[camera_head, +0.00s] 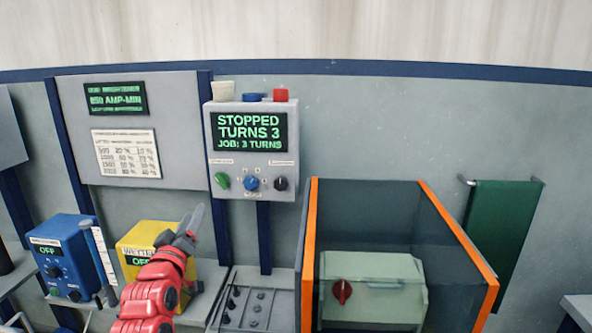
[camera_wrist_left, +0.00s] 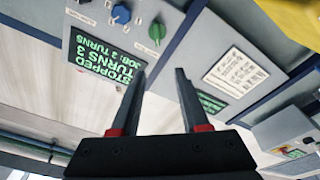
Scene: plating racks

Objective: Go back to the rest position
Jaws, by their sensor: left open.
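My left gripper (camera_head: 190,222) is raised in front of the wall, at the end of my red arm. It points up, below and to the left of the grey control box (camera_head: 251,189). In the left wrist view its two fingers (camera_wrist_left: 158,85) stand apart with nothing between them. The control box screen (camera_head: 249,132) reads STOPPED, TURNS 3, JOB: 3 TURNS. Under it are a green knob (camera_head: 222,181), a blue knob (camera_head: 251,184) and a black knob (camera_head: 281,184). The gripper appears apart from them. My right gripper is in neither view.
A yellow box (camera_head: 150,236) stands behind my left arm, with a blue box (camera_head: 62,250) to its left. An orange-edged clear enclosure (camera_head: 400,215) surrounds a pale green machine (camera_head: 380,275) at right. A green cloth (camera_head: 500,235) hangs on the wall.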

